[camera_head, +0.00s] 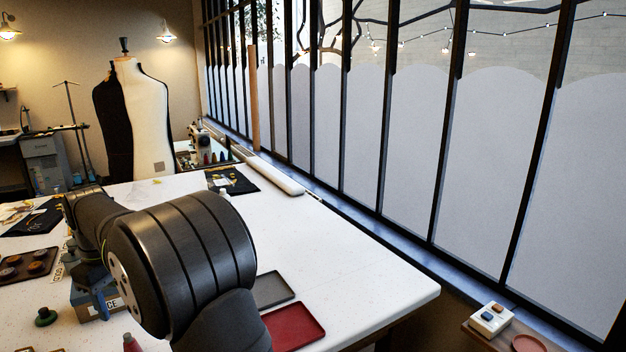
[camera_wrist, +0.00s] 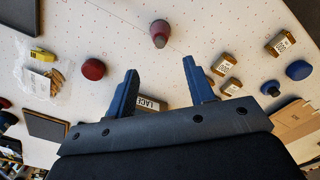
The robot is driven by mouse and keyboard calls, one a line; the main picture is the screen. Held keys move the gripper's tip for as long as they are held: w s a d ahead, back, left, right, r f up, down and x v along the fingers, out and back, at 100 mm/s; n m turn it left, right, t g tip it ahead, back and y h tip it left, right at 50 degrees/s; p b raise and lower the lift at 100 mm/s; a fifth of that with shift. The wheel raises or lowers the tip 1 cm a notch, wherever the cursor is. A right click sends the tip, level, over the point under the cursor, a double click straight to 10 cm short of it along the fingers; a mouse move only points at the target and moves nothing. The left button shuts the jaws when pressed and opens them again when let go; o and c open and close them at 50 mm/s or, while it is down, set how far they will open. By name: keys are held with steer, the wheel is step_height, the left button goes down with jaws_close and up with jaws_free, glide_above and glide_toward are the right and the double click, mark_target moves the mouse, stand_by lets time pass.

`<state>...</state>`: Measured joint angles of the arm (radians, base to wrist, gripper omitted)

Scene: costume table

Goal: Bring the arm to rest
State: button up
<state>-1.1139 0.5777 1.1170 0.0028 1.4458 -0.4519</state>
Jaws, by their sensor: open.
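My gripper (camera_wrist: 160,66) is open in the wrist view, its two blue fingers spread wide above the white table. Nothing is held between the fingertips. A box marked LACE (camera_wrist: 150,103) lies beyond the fingers' base, partly hidden by my gripper. A dark red, cone-like object (camera_wrist: 160,34) stands on the table ahead of the gap. In the head view my arm crosses the lower left of the table, and the blue gripper (camera_head: 92,298) shows low over it, beside the LACE box (camera_head: 115,304). The arm hides part of the table.
A grey tray (camera_head: 271,289) and a red tray (camera_head: 294,325) lie right of my arm. A red knob (camera_wrist: 93,69), a bag (camera_wrist: 44,76) and several small labelled boxes (camera_wrist: 227,62) surround my gripper. The table's right side (camera_head: 350,275) is clear. A dress form (camera_head: 147,120) stands behind.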

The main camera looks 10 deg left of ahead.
mark_target(127, 335)
step_height(127, 335, down, 11)
steer(key=shift+r, duration=0.15)
step_height(127, 335, up, 5)
steer(key=shift+d+f, duration=0.1)
steer(key=shift+f, duration=0.05)
steer(key=w+d+r, duration=0.6)
steer(key=d+r, duration=0.1)
steer(key=d, duration=0.3)
steer(key=w+d, duration=0.3)
steer(key=w, duration=0.4)
steer(key=w+d, duration=0.4)
steer(key=w, duration=0.3)
steer(key=shift+n, duration=0.4)
steer(key=shift+s+a+f, duration=0.5)
steer(key=shift+a+f, duration=1.2)
steer(key=shift+a, duration=0.2)
steer(key=shift+s+a+f, duration=0.55)
steer(key=shift+a+f, duration=1.1)
steer(key=shift+a, duration=0.3)
steer(key=shift+s+a+f, duration=0.5)
steer(key=shift+a+f, duration=1.2)
steer(key=shift+a, duration=0.2)
